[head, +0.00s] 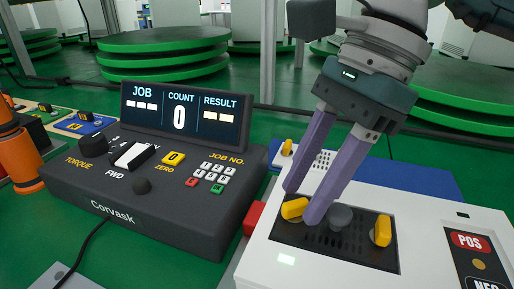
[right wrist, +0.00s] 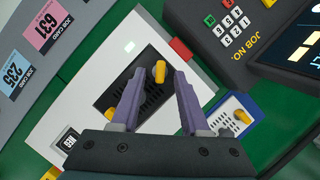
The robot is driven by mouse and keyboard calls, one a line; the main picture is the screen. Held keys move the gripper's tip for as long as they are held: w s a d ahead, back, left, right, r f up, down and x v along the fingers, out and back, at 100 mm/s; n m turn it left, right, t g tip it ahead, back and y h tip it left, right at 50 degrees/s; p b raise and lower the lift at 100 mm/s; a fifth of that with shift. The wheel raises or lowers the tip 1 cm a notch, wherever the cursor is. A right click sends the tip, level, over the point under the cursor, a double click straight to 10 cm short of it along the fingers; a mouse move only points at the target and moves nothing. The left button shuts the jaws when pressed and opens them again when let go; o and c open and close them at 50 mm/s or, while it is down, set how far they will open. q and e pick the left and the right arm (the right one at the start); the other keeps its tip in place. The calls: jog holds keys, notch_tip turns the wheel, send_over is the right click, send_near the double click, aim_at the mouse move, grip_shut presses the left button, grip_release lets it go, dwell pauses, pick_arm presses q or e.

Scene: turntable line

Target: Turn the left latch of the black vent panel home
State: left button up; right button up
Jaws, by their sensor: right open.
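The black vent panel (head: 318,243) is set in the top of a white housing. Its left latch (head: 294,208) is a yellow knob, lying at a slant in the head view. Its right latch (head: 382,230) is yellow and points away from me. A grey knob (head: 340,216) stands between them. My right gripper (head: 302,206) is open, its purple fingers pointing down at the left latch. In the right wrist view the left latch (right wrist: 159,71) shows between the fingertips (right wrist: 159,73); I cannot tell whether they touch it. My left gripper is not in view.
A dark Corvask console (head: 120,200) with a lit display stands left of the housing. A red block (head: 253,217) sits at the housing's left edge. A blue-edged unit (head: 420,181) with another yellow knob (head: 287,147) lies behind. Green turntables stand farther back.

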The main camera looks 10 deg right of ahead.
jog(key=shift+a+f, duration=0.15)
jog(key=shift+f, duration=0.2)
grip_shut()
dwell(0.4)
